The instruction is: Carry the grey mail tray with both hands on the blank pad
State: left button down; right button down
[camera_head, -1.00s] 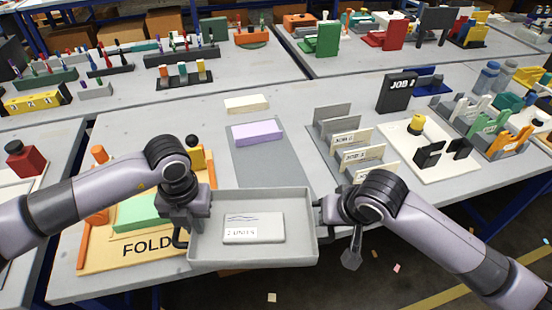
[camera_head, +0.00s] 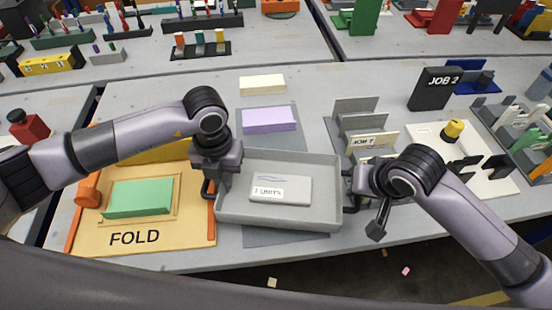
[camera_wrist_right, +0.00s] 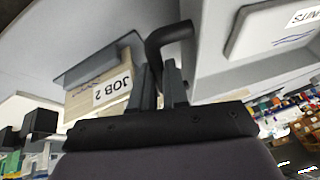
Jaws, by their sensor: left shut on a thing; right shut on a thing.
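The grey mail tray (camera_head: 228,211) is level in the head view, with a pale packet (camera_head: 280,190) labelled with units inside it. It is over the middle of a plain darker grey pad (camera_head: 285,238), whose front strip and back part show; I cannot tell whether it touches the pad. My left gripper (camera_head: 208,188) is shut on the tray's left handle. My right gripper (camera_head: 350,190) is shut on its right handle; the right wrist view shows this dark handle (camera_wrist_right: 170,35) between the fingers, beside the tray wall.
A lilac block (camera_head: 268,120) sits on the pad behind the tray, with a cream block (camera_head: 262,84) behind it. The FOLD board (camera_head: 185,238) with a green block (camera_head: 140,197) is close on the left. A grey divider rack (camera_head: 352,122) with cards stands close on the right.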

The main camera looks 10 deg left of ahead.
pick_arm(q)
jog(key=shift+w, duration=0.15)
pick_arm(e)
jog(key=shift+w+d, duration=0.1)
jog(key=shift+w, duration=0.05)
pick_arm(q)
jog(key=shift+f, duration=0.15)
pick_arm(e)
jog(key=shift+f, duration=0.2)
